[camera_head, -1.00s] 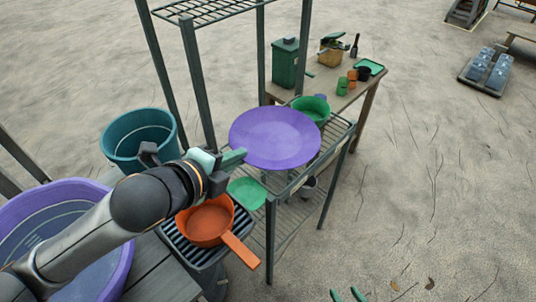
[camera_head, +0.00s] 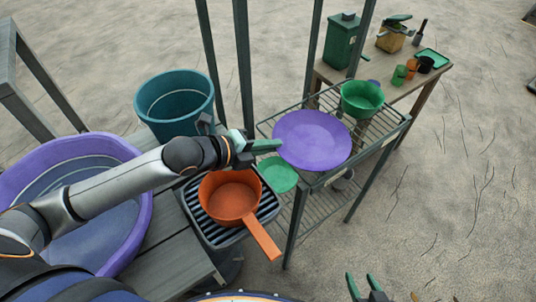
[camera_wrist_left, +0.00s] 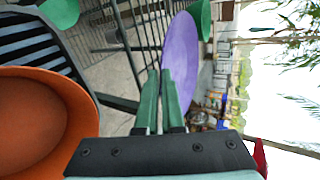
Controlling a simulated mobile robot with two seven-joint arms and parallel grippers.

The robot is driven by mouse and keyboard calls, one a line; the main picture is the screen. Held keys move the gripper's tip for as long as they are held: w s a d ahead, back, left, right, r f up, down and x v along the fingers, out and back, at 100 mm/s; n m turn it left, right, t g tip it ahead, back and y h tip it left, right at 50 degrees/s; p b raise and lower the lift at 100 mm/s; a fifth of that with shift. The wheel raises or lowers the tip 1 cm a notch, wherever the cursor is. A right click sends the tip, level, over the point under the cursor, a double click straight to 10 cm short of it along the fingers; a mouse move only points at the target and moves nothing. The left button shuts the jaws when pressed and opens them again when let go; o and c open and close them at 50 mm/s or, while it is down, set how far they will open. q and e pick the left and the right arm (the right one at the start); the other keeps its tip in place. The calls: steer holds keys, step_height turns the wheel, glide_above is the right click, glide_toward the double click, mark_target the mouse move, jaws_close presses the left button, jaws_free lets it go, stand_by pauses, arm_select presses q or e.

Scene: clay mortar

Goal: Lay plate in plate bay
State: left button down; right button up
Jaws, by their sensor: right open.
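The purple plate (camera_head: 312,138) is over the front part of the wire rack's upper shelf (camera_head: 268,128), beside the green bowl. I cannot tell whether it touches the shelf. My left gripper (camera_head: 268,146) is shut on its left rim. In the left wrist view the plate (camera_wrist_left: 180,50) shows nearly edge-on, its rim between the green fingertips (camera_wrist_left: 160,80). The plate bay is not clearly marked; the plate hides part of the shelf. My right gripper (camera_head: 362,284) is open and empty at the bottom edge of the head view.
A green bowl (camera_head: 362,98) stands on the shelf behind the plate. A teal bucket (camera_head: 172,100) and a purple tub (camera_head: 75,160) stand further left. Rack posts rise behind the plate.

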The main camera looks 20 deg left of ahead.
arm_select(q)
steer(key=f, duration=0.3)
steer(key=w+f, duration=0.1)
steer(key=shift+a+f, duration=0.25)
steer(key=shift+a, duration=0.15)
steer(key=c, duration=1)
jaws_free()
steer(key=shift+c, duration=0.2)
steer(key=v, duration=1.2)
steer(key=shift+p, duration=0.35)
